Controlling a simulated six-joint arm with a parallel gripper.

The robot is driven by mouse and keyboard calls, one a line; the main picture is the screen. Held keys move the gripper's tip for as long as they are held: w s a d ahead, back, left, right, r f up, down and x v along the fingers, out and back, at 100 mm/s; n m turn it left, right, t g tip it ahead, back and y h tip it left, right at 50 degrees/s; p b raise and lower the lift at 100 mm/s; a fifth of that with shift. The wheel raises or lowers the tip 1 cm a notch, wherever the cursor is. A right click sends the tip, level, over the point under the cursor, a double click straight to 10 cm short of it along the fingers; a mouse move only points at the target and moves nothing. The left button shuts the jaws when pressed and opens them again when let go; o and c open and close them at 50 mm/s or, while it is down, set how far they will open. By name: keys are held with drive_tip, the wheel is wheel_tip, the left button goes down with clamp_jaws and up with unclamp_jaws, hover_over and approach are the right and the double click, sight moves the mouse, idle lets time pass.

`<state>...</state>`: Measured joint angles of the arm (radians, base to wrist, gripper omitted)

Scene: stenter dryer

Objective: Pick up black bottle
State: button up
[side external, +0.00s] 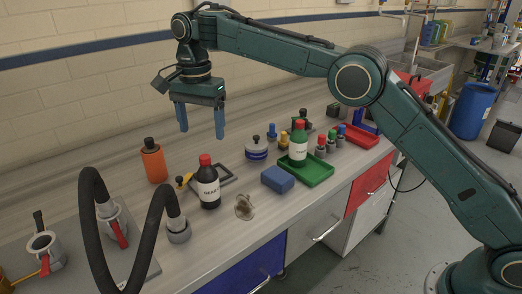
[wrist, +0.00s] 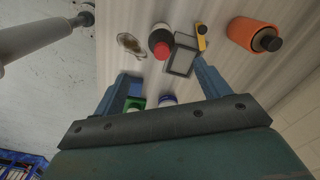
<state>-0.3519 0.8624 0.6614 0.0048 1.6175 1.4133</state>
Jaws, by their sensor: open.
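The black bottle (side external: 208,188) has a red cap and a white label and stands upright on the workbench. In the wrist view its red cap (wrist: 160,50) shows from above, beyond the fingers near the top middle, with the body partly hidden under the cap. My gripper (side external: 201,120) is open and empty, raised above the bench. In the side view it appears above the bottle and does not touch it. In the wrist view the two blue fingers (wrist: 162,92) are spread wide.
An orange bottle (side external: 153,161) stands left of the black bottle. A grey frame (side external: 212,180) lies behind it, a crumpled brown item (side external: 244,207) and blue block (side external: 277,179) to its right. A green tray (side external: 318,171) holds a green bottle (side external: 299,146). A black hose (side external: 91,220) arches at front left.

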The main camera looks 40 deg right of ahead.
sight(206, 168)
drive_tip(key=shift+f, duration=3.55)
drive_tip(key=shift+w+f, duration=0.1)
drive_tip(key=shift+f, duration=2.5)
drive_tip(key=shift+r, duration=0.1)
drive_tip(key=c, duration=1.6)
drive_tip(key=shift+r, duration=5)
